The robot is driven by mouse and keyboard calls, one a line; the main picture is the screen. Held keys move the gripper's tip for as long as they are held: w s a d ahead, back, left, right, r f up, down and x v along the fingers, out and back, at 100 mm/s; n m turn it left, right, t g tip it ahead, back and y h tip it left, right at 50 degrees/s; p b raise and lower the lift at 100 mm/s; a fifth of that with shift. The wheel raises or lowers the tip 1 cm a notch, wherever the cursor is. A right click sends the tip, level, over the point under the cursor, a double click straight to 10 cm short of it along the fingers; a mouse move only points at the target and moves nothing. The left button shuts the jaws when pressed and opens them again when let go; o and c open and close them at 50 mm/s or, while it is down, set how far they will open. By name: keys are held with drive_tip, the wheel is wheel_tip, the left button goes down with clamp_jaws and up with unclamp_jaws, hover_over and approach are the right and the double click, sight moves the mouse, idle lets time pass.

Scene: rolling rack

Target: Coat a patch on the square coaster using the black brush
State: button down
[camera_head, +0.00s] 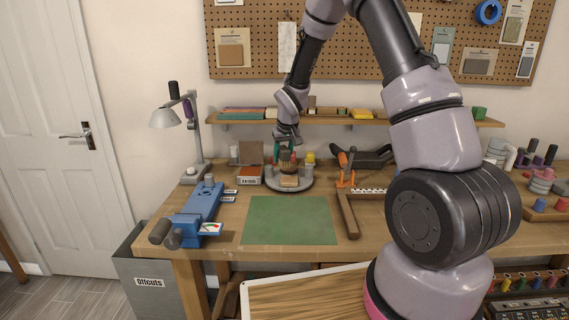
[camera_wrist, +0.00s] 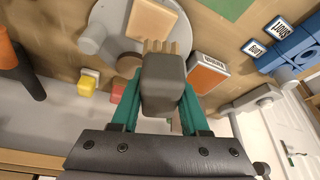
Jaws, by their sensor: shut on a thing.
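My gripper (camera_head: 287,148), with teal fingers in the wrist view (camera_wrist: 163,100), is shut on the black brush (camera_wrist: 163,82). The brush has a dark blocky body and tan bristles that point away from my gripper. In the head view the brush (camera_head: 286,160) is just above the square coaster (camera_head: 289,182). The coaster is light wood and lies on a round grey turntable (camera_head: 271,184). In the wrist view the coaster (camera_wrist: 153,20) shows just beyond the bristle tips. I cannot tell whether the bristles touch it.
A labelled orange-and-white box (camera_head: 250,175) stands left of the turntable. An orange-handled tool (camera_head: 344,165) is to its right. A blue vise (camera_head: 199,205) is at the bench's left, and a green mat (camera_head: 290,220) lies clear in front. A shelf (camera_head: 340,121) runs behind.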

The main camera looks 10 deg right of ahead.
drive_tip(key=shift+r, duration=1.15)
